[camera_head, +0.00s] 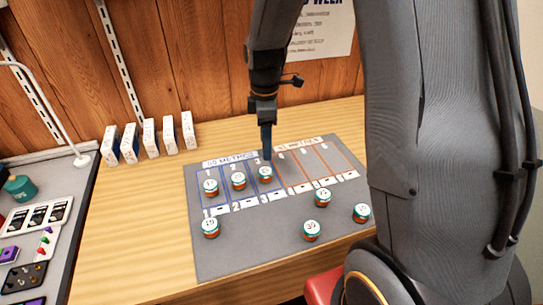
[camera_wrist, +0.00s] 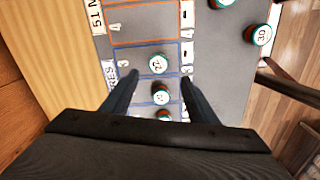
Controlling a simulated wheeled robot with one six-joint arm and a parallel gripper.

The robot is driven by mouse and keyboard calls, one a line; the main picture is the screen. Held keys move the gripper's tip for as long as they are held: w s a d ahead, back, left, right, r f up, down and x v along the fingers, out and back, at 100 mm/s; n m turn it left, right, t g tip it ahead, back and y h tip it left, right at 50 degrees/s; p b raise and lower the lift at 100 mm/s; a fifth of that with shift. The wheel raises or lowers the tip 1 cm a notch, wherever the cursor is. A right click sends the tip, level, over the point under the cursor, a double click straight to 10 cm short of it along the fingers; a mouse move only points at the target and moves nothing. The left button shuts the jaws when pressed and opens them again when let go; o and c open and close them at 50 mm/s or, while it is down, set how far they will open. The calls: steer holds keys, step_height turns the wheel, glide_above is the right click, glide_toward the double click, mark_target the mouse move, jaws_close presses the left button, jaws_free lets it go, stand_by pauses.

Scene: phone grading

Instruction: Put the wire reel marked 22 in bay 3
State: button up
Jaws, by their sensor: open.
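The wire reel marked 22 (camera_wrist: 158,64) lies label-up in bay 3, the third blue-outlined bay on the grey mat. In the head view a reel with a white top and green and orange sides (camera_head: 265,175) sits in bay 3. My gripper (camera_wrist: 158,75) is open and empty above the mat, its fingers either side of and just short of the reel in the wrist view. In the head view my gripper (camera_head: 266,152) hangs just behind that reel. I cannot tell its exact height above the mat.
Reels stand in bay 1 (camera_head: 210,187) and bay 2 (camera_head: 238,181). Loose reels stand on the front of the mat (camera_head: 260,245), including one marked 30 (camera_wrist: 261,35). The orange-outlined bays at right are empty. White boxes (camera_head: 149,138) line the back left; a grey tray of parts (camera_head: 75,215) lies left.

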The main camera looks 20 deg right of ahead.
steer(key=s+r+m+t, duration=0.1)
steer(key=s+r+m, duration=0.1)
steer(key=s+m, duration=1.3)
steer(key=shift+s, duration=0.95)
